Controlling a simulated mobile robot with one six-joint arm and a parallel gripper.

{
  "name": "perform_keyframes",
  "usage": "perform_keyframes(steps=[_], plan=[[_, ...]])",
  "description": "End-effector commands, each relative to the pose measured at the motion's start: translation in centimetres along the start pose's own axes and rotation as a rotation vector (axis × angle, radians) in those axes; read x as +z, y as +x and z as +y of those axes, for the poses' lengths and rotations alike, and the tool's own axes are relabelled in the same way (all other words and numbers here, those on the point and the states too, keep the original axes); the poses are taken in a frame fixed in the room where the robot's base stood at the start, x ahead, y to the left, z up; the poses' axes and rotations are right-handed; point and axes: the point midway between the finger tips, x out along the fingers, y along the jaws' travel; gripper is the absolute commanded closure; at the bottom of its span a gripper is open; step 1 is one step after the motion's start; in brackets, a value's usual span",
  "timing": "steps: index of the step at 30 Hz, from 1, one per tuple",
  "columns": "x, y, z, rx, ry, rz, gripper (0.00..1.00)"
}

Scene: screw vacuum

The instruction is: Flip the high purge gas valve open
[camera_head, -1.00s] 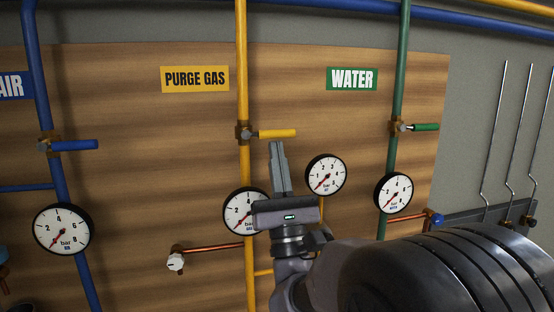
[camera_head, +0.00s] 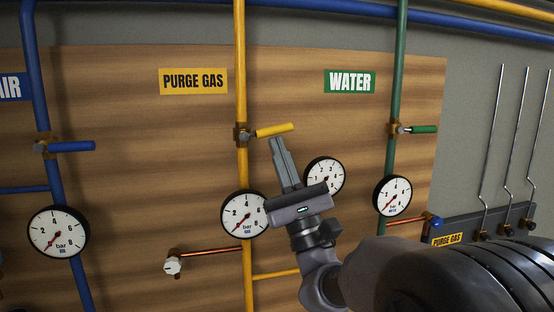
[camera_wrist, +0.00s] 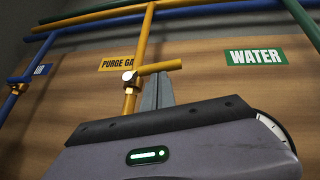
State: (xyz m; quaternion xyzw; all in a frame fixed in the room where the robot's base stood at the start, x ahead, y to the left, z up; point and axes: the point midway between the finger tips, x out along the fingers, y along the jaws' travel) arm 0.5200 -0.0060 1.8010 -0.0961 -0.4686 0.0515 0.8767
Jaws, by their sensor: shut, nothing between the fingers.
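The high purge gas valve has a yellow lever (camera_head: 275,130) on the yellow vertical pipe (camera_head: 241,70), below the PURGE GAS sign (camera_head: 193,81). The lever points right and tilts slightly upward. It also shows in the wrist view (camera_wrist: 160,67). My gripper (camera_head: 276,142) is shut and empty. Its fingertips are just below the lever, near its middle, and look close to or touching it; I cannot tell which. In the wrist view the fingers (camera_wrist: 157,92) rise to the lever's underside. The gripper body partly hides the gauges behind it.
A purge gas gauge (camera_head: 244,216) and a second gauge (camera_head: 325,175) sit either side of my gripper. The green water lever (camera_head: 424,129) is to the right, the blue air lever (camera_head: 72,147) to the left. A white knob (camera_head: 173,264) is at lower left.

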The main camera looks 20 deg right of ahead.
Motion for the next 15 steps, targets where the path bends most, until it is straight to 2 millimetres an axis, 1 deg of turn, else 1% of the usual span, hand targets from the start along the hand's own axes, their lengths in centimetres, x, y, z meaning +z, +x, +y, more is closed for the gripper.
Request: perform_keyframes(steps=[7,15], plan=[[0.7,1.0,-1.0,0.182,-0.129,-0.001,1.00],[1.6,2.4,-1.4,0.398,-0.272,0.000,1.00]])
